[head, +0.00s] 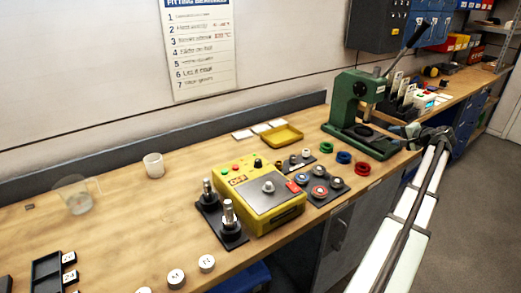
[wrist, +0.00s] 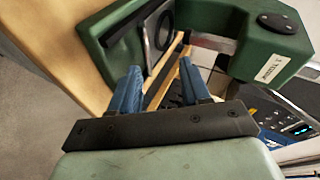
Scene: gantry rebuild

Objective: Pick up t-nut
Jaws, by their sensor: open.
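I cannot make out a t-nut for certain in either view. A small dark piece (head: 29,206) lies alone on the wooden bench at the far left of the head view, too small to identify. My gripper (wrist: 160,80) shows in the wrist view with two blue fingers apart and nothing between them. In the head view my gripper (head: 408,131) is at the right, beside the green press (head: 352,105), far from the small dark piece. The green press (wrist: 185,30) fills much of the wrist view beyond the fingers.
A yellow control box (head: 262,205), black post stand (head: 222,222), yellow tray (head: 282,135) and fittings plate (head: 322,191) crowd the bench's middle. A clear jug (head: 76,196) and white cup (head: 153,165) stand left. Bare wood (head: 110,235) lies in front of them.

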